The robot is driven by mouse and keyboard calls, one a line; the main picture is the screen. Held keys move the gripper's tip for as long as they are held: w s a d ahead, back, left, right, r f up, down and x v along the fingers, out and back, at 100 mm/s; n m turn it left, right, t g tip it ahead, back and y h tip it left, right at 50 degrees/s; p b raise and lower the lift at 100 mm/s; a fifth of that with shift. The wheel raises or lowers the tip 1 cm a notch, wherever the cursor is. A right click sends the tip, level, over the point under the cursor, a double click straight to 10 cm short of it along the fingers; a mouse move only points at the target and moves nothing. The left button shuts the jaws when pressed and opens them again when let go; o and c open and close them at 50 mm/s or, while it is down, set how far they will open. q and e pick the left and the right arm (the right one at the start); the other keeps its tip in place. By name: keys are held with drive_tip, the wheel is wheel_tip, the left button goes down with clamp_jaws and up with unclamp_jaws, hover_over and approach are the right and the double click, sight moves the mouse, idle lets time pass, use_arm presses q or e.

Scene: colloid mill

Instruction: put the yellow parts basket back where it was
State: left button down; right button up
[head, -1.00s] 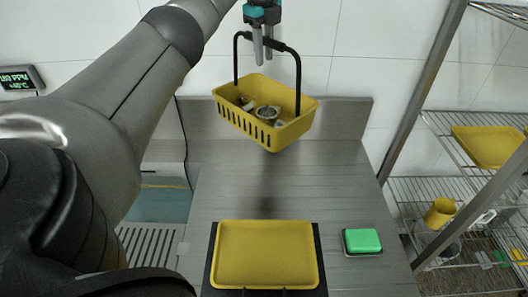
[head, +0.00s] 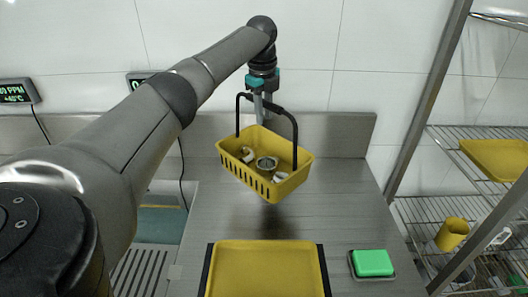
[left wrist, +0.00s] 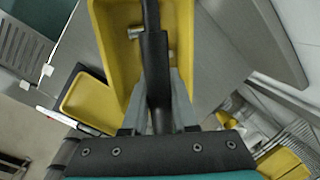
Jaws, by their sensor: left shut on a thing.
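The yellow parts basket (head: 262,178) hangs tilted in the air above the steel counter, by its black arched handle (head: 284,114). Several metal and white parts lie inside it, one a round ring-like part (head: 266,163). My left gripper (head: 263,103) is shut on the top of the handle. In the left wrist view the handle runs between the fingers (left wrist: 156,110), with the basket (left wrist: 106,40) beyond. My right gripper is not in view.
A yellow tray (head: 262,270) on a dark mat lies at the counter's front. A green block (head: 372,263) in a small metal dish is to its right. The steel counter (head: 220,215) is bare around them. A wire rack (head: 450,205) with yellow containers stands at right.

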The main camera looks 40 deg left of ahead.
use_arm(q)
wheel_tip(320, 180, down, 11)
drive_tip(key=shift+w+f, duration=0.1)
drive_tip(key=shift+f, duration=0.1)
idle(0.3)
drive_tip(key=c, duration=0.7)
unclamp_jaws()
drive_tip(key=shift+f, duration=0.15)
drive_tip(key=r, duration=0.4)
drive_tip(key=s+r, duration=0.1)
drive_tip(key=r, duration=0.3)
drive_tip(key=s+d+r, duration=0.1)
drive_tip(key=r, duration=0.3)
